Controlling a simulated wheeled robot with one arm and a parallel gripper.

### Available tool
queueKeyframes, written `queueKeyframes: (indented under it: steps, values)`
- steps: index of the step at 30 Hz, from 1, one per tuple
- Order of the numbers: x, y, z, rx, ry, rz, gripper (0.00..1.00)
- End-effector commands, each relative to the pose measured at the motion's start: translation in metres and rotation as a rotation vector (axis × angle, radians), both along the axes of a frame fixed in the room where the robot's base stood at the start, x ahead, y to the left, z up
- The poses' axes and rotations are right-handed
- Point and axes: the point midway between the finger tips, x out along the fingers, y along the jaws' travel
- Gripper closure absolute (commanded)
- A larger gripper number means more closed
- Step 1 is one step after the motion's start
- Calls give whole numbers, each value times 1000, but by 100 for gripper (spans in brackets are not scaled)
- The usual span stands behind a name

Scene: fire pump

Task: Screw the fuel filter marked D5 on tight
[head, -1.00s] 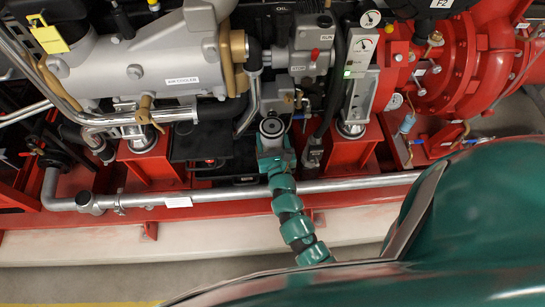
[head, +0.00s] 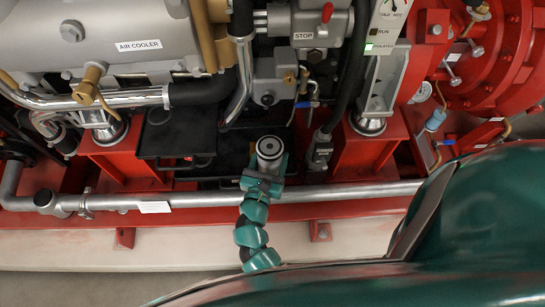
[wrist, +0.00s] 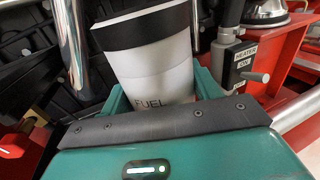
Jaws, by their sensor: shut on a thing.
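My gripper (head: 266,172) is shut on a white canister with a dark top band, the fuel filter (wrist: 158,65). The word FUEL shows on its side in the wrist view; a D5 mark is not readable. In the head view the filter (head: 269,150) stands roughly upright, its round open-looking top facing the camera. It is in front of the engine and above the silver pipe, apart from the grey block (head: 275,82) behind it. I cannot tell which part is its mount. The gripper jaws (wrist: 150,110) hold its lower part.
A silver pipe (head: 340,191) on a red rail runs below the filter. Black trays (head: 180,138) lie to the left. A red post (head: 368,150) and a black hose stand to the right. A HEATER switch box (wrist: 240,65) is close right of the filter in the wrist view.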

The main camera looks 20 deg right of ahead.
Motion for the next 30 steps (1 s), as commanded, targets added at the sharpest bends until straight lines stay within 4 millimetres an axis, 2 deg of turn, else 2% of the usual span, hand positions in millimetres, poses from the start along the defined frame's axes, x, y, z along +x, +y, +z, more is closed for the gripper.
queueKeyframes:
  steps: [8, 30]
  values:
    - [11, -3, -2, 1, -2, -9, 76]
    - [74, -16, -1, 0, -4, -7, 76]
